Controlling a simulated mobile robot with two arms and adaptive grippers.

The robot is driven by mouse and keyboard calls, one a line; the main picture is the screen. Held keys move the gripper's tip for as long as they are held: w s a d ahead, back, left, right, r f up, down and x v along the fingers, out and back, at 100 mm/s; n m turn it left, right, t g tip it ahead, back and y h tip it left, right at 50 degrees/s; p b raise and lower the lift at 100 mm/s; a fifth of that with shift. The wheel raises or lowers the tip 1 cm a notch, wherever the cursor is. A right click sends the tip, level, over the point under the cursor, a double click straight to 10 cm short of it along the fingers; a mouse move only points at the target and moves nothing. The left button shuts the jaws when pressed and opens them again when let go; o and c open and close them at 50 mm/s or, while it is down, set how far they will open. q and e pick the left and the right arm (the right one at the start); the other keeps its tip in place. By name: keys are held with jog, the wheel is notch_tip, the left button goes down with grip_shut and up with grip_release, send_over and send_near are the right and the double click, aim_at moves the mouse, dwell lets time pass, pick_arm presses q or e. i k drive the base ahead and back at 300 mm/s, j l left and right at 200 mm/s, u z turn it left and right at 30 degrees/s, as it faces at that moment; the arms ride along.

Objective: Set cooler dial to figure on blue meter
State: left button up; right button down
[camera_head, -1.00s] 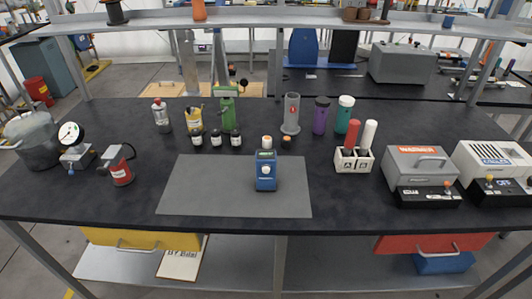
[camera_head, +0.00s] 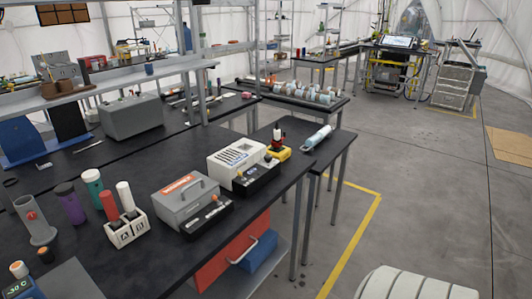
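The cooler (camera_head: 236,155) is a white box with dark slots on its top, at the right end of the black workbench. A black control panel (camera_head: 256,180) sits along its front with a small lit display and a knob; their settings are too small to read. The blue meter (camera_head: 18,290) is at the bottom left corner, partly cut off by the frame edge. Its dark display seems to read -30 °C. Neither of my grippers is in view.
A grey warmer (camera_head: 186,203) stands left of the cooler. A white holder (camera_head: 126,230) with red and white tubes is further left. A yellow device (camera_head: 279,152) is beyond the cooler. Open floor lies right; a white ribbed object (camera_head: 415,285) is at the bottom.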

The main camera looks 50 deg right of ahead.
aim_at(268, 158)
jog(key=z, duration=1.55)
jog(key=i, duration=0.4)
jog(key=z, duration=0.05)
